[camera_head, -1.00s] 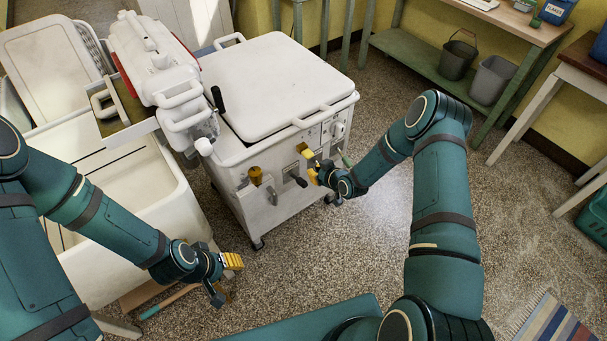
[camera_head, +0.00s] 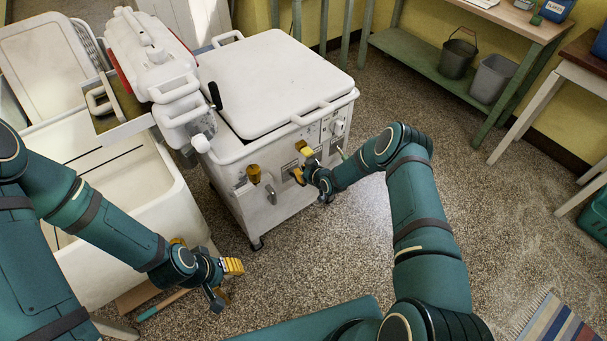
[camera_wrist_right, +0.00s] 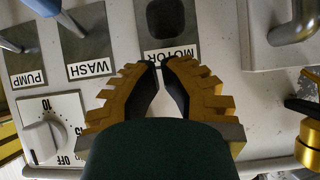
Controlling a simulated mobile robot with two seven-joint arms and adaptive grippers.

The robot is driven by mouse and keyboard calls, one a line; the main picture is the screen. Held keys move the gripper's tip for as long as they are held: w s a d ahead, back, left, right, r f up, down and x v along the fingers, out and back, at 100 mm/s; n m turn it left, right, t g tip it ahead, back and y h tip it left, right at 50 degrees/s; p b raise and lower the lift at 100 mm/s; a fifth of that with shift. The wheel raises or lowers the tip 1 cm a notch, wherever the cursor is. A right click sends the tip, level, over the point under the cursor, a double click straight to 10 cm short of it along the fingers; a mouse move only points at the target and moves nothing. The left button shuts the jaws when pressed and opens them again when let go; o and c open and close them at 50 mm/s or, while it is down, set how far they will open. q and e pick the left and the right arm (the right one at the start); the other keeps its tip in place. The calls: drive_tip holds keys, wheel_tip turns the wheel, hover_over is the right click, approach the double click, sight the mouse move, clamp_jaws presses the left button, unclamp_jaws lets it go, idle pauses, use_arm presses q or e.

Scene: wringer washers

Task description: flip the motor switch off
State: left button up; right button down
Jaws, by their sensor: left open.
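The white washer (camera_head: 235,205) has a front panel with labelled switches. In the right wrist view the labels read upside down: PUMP, WASH and MOTOR. The motor switch (camera_wrist_right: 165,18) shows as a dark squarish piece on a grey plate at the top middle, above its MOTOR label (camera_wrist_right: 168,57). My right gripper (camera_head: 302,162) is at the panel and covers the switch area in the head view. In the right wrist view its fingertips (camera_wrist_right: 161,64) are together and empty, overlapping the label just below the switch. Contact cannot be told. My left gripper (camera_head: 224,282) is open and empty, low by the tub.
A dial (camera_wrist_right: 45,138) and the pump and wash levers (camera_wrist_right: 72,25) lie left in the wrist view; a metal handle (camera_wrist_right: 295,25) is right. A brass knob (camera_head: 253,174) and tap stick out from the panel. The wringer (camera_head: 150,55) and tub stand left.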

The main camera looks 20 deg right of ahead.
drive_tip(key=shift+s+f, duration=0.15)
drive_tip(key=shift+f, duration=0.3)
use_arm(q)
drive_tip(key=shift+f, duration=0.1)
